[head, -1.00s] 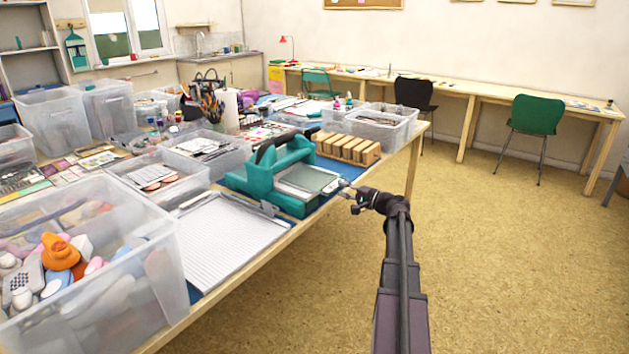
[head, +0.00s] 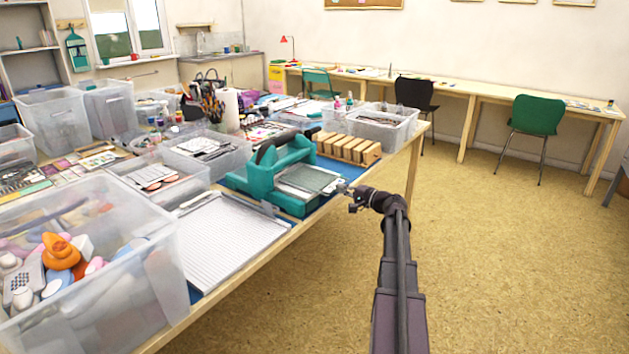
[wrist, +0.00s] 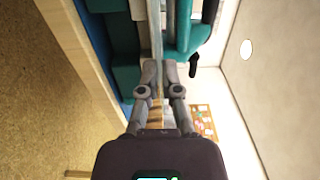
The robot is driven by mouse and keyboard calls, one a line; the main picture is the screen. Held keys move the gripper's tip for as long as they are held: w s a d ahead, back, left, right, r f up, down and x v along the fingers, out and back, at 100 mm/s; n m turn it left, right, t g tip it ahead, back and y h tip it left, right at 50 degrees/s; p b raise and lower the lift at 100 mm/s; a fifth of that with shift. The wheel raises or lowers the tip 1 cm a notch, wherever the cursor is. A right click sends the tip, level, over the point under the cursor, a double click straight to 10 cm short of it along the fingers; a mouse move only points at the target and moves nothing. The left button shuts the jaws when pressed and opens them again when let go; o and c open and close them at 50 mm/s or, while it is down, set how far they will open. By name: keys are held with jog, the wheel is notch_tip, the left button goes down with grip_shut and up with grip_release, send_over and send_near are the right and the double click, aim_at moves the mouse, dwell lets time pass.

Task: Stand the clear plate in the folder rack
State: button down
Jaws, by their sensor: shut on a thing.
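The clear plate (head: 318,180) lies flat, greyish and see-through, on the bed of a teal press, its near right edge sticking out. My gripper (head: 346,188) is at that edge, at the table's side. In the wrist view the plate shows edge-on as a thin pale strip (wrist: 157,35) running between the fingertips (wrist: 158,70), which are shut on it. The wooden folder rack (head: 347,148), a row of upright slats, stands just behind the press. Its slots look empty.
The teal press (head: 262,178) with its arched body stands over the plate's far end. A white ridged board (head: 228,238) lies left of it. A clear bin (head: 376,137) stands behind the rack. Open floor (head: 510,260) lies to the right.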

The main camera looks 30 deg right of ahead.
jog(key=shift+r, duration=0.15)
jog(key=shift+s+d+r+p, duration=0.1)
jog(key=shift+s+r+p, duration=0.15)
jog(key=shift+r+p, duration=0.3)
jog(key=shift+s+d+r+p, duration=0.1)
jog(key=shift+s+r+p, duration=0.15)
jog(key=shift+r+p, duration=0.25)
jog(key=s+r+p, duration=0.2)
jog(key=r+p, duration=0.1)
jog(key=s+d+r+p, duration=0.1)
jog(key=shift+d+r, duration=0.1)
jog(key=shift+r, duration=0.05)
jog(key=shift+p, duration=0.3)
jog(key=r+p+v, duration=0.2)
jog(key=v, duration=1.5)
jog(key=shift+r, duration=0.25)
dwell(0.3)
jog(key=shift+w+r+p, duration=0.1)
jog(key=shift+r+p, duration=0.15)
jog(key=shift+p, duration=0.45)
